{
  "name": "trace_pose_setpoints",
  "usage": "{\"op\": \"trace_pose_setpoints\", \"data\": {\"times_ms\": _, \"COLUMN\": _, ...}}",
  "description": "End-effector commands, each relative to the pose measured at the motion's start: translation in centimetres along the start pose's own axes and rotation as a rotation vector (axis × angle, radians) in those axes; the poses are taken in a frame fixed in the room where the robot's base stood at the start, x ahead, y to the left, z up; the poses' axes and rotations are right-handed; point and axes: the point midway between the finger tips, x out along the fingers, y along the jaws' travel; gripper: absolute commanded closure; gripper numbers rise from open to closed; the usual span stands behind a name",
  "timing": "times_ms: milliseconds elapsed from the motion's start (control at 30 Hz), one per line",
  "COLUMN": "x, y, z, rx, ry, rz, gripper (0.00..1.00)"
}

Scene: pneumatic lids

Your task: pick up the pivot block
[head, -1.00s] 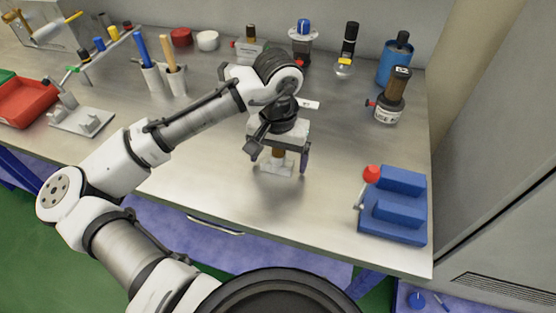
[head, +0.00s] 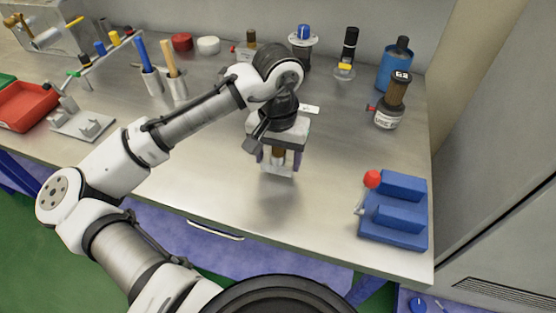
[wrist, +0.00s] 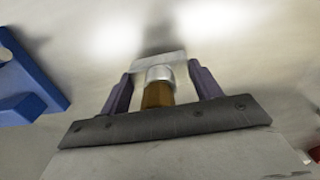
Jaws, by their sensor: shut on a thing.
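The pivot block (head: 278,171) is a pale grey block with a brass-brown cylinder standing on it. My gripper (head: 280,161) points down over the front middle of the metal bench, its purple fingers shut on the pivot block from both sides. In the wrist view the block (wrist: 158,63) shows between the fingers, with the brass part and a silver collar nearest the palm. A dark shadow lies on the bench below it, and the block looks slightly raised, though the gap is hard to judge.
A blue fixture (head: 395,222) with a red knob stands at the front right of the bench. A grey bracket (head: 82,124) and red tray (head: 25,106) are left. The bench around my gripper is clear.

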Motion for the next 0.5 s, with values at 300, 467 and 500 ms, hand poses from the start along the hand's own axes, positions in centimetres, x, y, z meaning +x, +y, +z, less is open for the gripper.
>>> {"op": "trace_pose_setpoints", "data": {"times_ms": 300, "x": -8.8, "y": 0.0, "z": -0.1, "rx": 0.001, "ry": 0.005, "rz": -0.003, "gripper": 0.64}}
{"op": "trace_pose_setpoints", "data": {"times_ms": 467, "x": -13.1, "y": 0.0, "z": 0.0, "rx": -0.001, "ry": 0.004, "rz": -0.005, "gripper": 0.64}}
{"op": "trace_pose_setpoints", "data": {"times_ms": 500, "x": -13.9, "y": 0.0, "z": 0.0, "rx": -0.001, "ry": 0.003, "rz": -0.004, "gripper": 0.64}}
